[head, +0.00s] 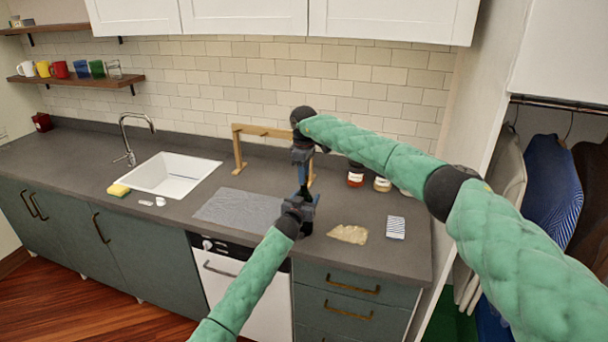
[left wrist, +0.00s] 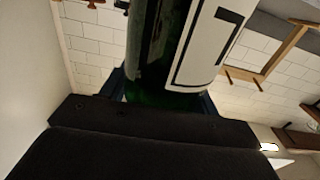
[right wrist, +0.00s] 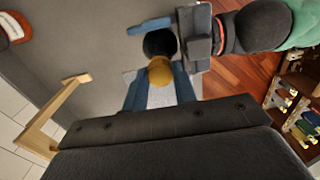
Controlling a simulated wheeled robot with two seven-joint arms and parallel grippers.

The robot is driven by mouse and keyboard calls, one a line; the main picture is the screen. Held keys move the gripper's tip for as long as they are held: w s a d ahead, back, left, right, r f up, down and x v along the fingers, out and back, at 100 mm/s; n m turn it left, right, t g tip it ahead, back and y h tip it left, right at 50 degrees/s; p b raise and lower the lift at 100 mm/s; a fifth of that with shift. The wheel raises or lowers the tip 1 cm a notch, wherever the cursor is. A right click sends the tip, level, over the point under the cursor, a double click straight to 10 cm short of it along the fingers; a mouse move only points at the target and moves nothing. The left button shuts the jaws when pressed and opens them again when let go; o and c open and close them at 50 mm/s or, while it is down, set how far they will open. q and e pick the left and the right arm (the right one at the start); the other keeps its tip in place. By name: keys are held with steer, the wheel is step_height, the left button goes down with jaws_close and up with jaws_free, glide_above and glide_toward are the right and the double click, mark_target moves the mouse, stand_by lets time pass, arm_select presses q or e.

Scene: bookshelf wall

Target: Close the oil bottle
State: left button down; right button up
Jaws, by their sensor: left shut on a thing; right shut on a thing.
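The oil bottle is dark green with a white label in the left wrist view (left wrist: 150,60); it stands between the fingers of my left gripper (head: 298,207), which is shut on it above the counter. My right gripper (head: 302,162) is directly above the left one, pointing down. In the right wrist view, a tan stopper (right wrist: 160,71) sits between its fingers, with a dark round shape right beside it that looks like the bottle's top. I cannot tell whether the stopper is in the bottle mouth. The bottle is mostly hidden by the grippers in the head view.
A wooden rack (head: 238,150) stands behind the grippers. Jars (head: 356,174) stand behind my right arm. A tan cloth-like piece (head: 349,234) and a striped cloth (head: 396,227) lie at the right. The sink (head: 170,176) and a yellow sponge (head: 118,190) are left.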

steer(key=m, duration=0.4)
steer(key=shift+w+m, duration=0.15)
steer(key=shift+m, duration=0.15)
steer(key=o, duration=0.9)
steer(key=shift+r, duration=2.25)
